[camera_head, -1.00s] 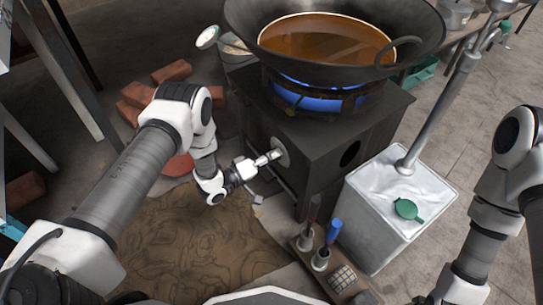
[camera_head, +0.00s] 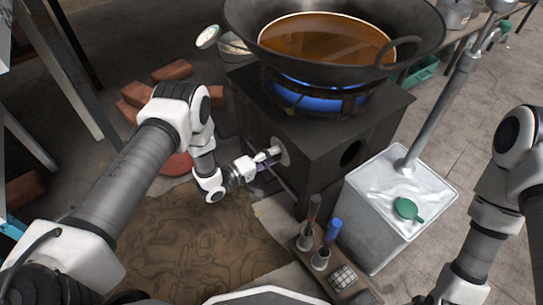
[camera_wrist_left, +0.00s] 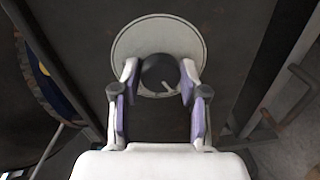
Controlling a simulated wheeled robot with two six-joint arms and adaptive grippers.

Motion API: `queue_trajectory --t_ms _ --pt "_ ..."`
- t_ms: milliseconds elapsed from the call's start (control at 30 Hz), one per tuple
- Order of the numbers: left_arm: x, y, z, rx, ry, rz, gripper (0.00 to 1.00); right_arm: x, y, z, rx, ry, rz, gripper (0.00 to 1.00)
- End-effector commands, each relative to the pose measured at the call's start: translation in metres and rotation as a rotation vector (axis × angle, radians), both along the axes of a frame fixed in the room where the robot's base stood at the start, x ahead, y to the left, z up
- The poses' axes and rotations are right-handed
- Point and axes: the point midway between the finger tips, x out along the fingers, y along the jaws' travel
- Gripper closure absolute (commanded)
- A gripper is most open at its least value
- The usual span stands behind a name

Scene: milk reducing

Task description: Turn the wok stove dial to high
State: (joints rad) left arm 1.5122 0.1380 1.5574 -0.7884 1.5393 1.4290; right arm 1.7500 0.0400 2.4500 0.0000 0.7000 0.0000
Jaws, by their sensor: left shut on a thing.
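The wok stove (camera_head: 330,135) is a dark box with a lit blue flame (camera_head: 308,96) under a large black wok (camera_head: 410,62) of brown liquid. Its dial (camera_wrist_left: 161,74) is a dark round knob with a pale pointer mark, set on a light round plate (camera_wrist_left: 157,38). In the head view the plate (camera_head: 281,151) shows on the stove's front face, and the knob is hidden by my gripper. My left gripper (camera_head: 268,155) reaches the dial, and its purple-padded fingers (camera_wrist_left: 159,80) are shut on the knob from both sides. My right gripper is out of view.
Red bricks (camera_head: 140,95) lie at the left. A brown mat (camera_head: 190,245) covers the floor below my left arm.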

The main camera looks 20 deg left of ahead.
Motion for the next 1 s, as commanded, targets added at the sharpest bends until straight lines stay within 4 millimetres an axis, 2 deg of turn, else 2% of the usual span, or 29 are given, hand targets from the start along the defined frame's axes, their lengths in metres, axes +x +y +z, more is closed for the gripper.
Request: queue_trajectory --t_ms 33,67,100,133,433,567,900,1000 --pt "0.001 0.001 0.001 0.0 -0.003 0.003 0.92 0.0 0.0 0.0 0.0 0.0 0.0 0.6" --pt "0.001 0.001 0.001 0.0 -0.003 0.003 0.53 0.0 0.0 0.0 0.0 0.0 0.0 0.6" --pt "0.001 0.0 0.001 0.0 -0.003 0.002 0.39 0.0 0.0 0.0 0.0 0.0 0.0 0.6" --pt "0.001 0.0 0.001 0.0 -0.003 0.002 0.32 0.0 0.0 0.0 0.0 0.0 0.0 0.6" --pt "0.0 0.001 0.0 0.0 -0.002 0.001 0.32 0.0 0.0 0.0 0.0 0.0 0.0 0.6" --pt "-0.009 0.008 0.001 0.001 0.0 0.003 0.32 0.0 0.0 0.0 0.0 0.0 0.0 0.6" --pt "-0.073 0.058 0.006 -0.002 0.0 0.006 0.32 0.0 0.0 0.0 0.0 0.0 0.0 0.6" --pt "-0.086 0.068 0.007 0.0 -0.001 0.004 0.32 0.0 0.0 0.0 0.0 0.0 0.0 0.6"
